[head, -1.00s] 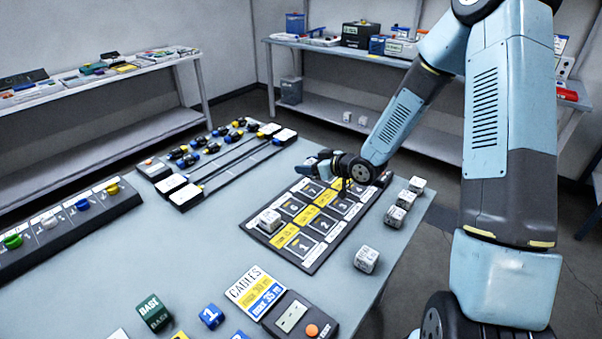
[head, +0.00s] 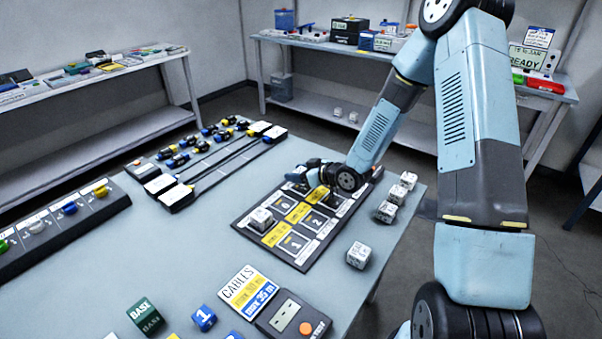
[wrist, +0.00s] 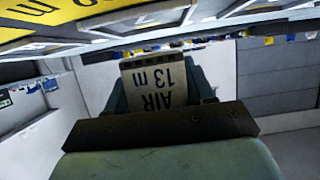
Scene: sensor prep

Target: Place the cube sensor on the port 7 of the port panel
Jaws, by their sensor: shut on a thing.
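My gripper (head: 316,176) is at the far side of the dark port panel (head: 306,268), low over it. It is shut on a pale grey cube sensor (wrist: 158,88), whose face reads "AIR 13 m" upside down in the wrist view. In the head view the arm hides the held cube. Ports 6, 1 and 2 are readable; my gripper largely covers the area of port 7 beyond port 6. Another cube (head: 261,219) sits on the panel's near-left port. I cannot tell whether the held cube touches the panel.
A loose cube (head: 359,255) lies right of the panel, and more cubes (head: 387,212) stand along the table's right edge. A cables sign (head: 248,290) and a meter box (head: 292,316) lie in front. Cable racks (head: 222,165) are at the left.

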